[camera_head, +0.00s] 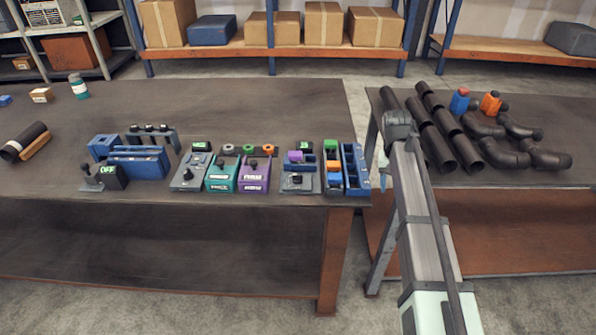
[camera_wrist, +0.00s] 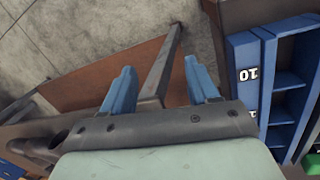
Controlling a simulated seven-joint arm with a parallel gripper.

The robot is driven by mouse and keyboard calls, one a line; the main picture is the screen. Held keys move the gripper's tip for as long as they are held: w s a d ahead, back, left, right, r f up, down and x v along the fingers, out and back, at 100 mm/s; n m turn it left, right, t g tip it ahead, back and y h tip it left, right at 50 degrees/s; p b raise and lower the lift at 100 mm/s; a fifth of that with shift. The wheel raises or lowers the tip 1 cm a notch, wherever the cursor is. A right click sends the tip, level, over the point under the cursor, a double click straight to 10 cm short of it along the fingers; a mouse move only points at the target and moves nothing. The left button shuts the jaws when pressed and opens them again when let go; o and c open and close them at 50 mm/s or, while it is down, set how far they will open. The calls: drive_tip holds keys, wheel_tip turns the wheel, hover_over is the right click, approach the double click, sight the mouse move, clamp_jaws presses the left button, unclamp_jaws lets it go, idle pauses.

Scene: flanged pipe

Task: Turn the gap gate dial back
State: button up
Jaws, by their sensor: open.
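The gap gate dial is not clearly labelled, and I cannot tell which knob it is. One grey panel (camera_head: 190,172) has a dark knob and a small green-lit display. A dark unit (camera_head: 110,177) with a lit display and a knob stands at the left. My gripper (camera_wrist: 160,78) is open and empty, its blue fingers apart over the gap beside the bench. It is right of all these panels, and no knob shows in the wrist view.
A blue compartment rack (camera_head: 355,170) stands at the bench's right end, close to my gripper; it shows in the wrist view (camera_wrist: 246,85). Teal (camera_head: 222,174) and purple (camera_head: 255,175) boxes sit between the grey panels. Dark pipes (camera_head: 435,135) lie on the right bench.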

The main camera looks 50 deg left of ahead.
drive_tip(key=s+a+r, duration=0.3)
drive_tip(key=a+r, duration=0.4)
wheel_tip(320, 180, up, 8)
drive_tip(key=f+n+y, duration=0.1)
drive_tip(key=n+y, duration=0.1)
drive_tip(key=n, duration=0.1)
hover_over(297, 178)
drive_tip(key=shift+g, duration=0.3)
drive_tip(key=f, duration=1.2)
drive_tip(key=shift+w+a+f, duration=0.2)
drive_tip(key=shift+w, duration=0.05)
drive_tip(key=c, duration=1)
drive_tip(key=shift+c, duration=0.2)
